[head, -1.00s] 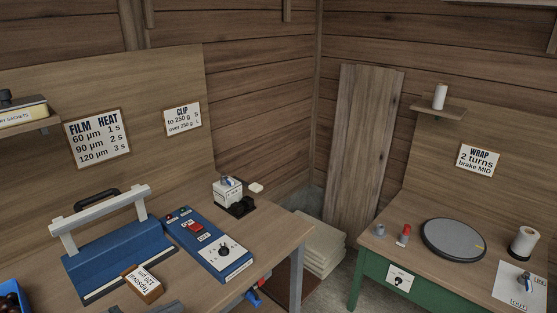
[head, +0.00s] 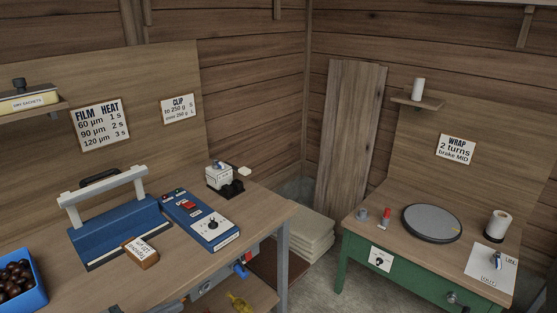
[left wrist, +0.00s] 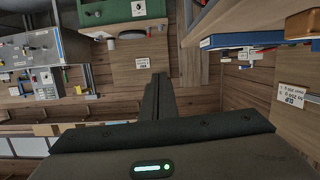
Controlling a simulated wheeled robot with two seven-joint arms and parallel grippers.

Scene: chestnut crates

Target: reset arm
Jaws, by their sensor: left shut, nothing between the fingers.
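My left gripper (left wrist: 159,82) shows in the left wrist view as dark fingers closed together, with nothing between them and nothing touching them. In the head view I cannot make it out clearly. My right gripper is in neither view. In the head view, a blue heat sealer (head: 118,229) with a pale raised bar stands on the left bench, with a small wooden label block (head: 141,252) at its front. A blue control box (head: 200,218) with a red switch and a dial lies beside it. A blue crate of chestnuts (head: 37,298) is at the lower left.
A green bench (head: 410,276) at right carries a round turntable (head: 432,222), a white roll (head: 498,225) and a small red-topped item (head: 386,216). Pale stacked sacks (head: 303,236) lie on the floor between the benches. A plank (head: 349,140) leans in the corner.

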